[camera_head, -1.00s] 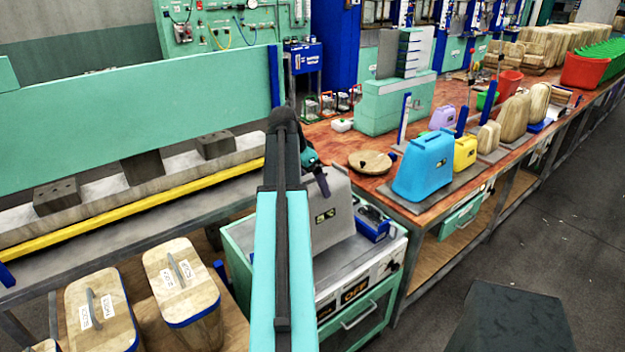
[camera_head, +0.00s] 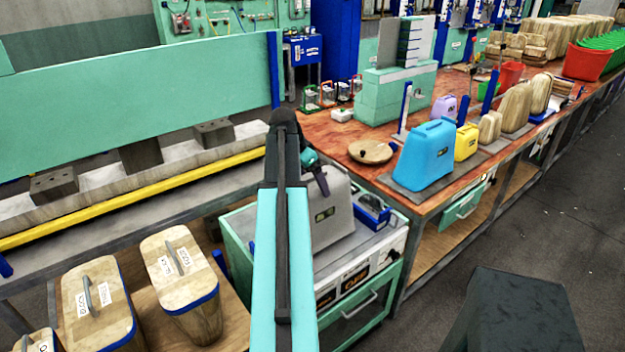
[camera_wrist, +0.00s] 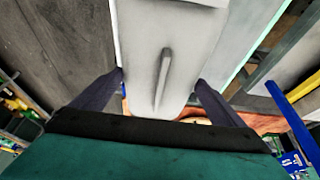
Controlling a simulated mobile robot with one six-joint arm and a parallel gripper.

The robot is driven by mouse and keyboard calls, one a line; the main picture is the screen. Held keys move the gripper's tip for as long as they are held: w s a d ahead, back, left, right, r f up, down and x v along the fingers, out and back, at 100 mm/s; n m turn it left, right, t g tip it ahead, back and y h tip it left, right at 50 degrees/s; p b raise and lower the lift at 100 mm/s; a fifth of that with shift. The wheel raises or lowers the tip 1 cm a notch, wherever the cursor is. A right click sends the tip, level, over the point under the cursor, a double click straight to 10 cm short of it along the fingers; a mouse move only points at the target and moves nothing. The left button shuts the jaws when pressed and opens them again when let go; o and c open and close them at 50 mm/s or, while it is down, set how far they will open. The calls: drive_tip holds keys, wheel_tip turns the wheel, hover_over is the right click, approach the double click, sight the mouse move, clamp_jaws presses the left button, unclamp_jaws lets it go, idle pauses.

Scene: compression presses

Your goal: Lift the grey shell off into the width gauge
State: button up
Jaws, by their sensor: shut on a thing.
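The grey shell (camera_head: 334,218) is a tapered grey case with a small dark label on its side, upright at the teal cart. My gripper (camera_head: 316,172) is shut on its top; my arm hides part of the shell. In the wrist view the shell (camera_wrist: 190,45) with its raised ridge lies between my two dark fingers (camera_wrist: 159,80). I cannot tell whether its base touches the cart top. A teal block with a stepped grey upright (camera_head: 398,92) stands on the red-brown bench; it looks like the width gauge.
The cart (camera_head: 372,318) has a blue box (camera_head: 371,210) beside the shell. A blue case (camera_head: 425,157), a yellow case (camera_head: 466,142) and a round wooden lid (camera_head: 371,152) sit on the bench. Wooden lidded boxes (camera_head: 180,262) stand at lower left.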

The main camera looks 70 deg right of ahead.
drive_tip(key=shift+f, duration=0.55)
idle(0.8)
drive_tip(key=o, duration=1.3)
drive_tip(key=shift+r+b, duration=0.1)
drive_tip(key=shift+b, duration=0.2)
drive_tip(key=b+v, duration=0.3)
drive_tip(key=v, duration=1)
drive_tip(key=shift+a+r+b, duration=0.15)
drive_tip(key=shift+r+b, duration=0.15)
drive_tip(key=shift+s, duration=0.15)
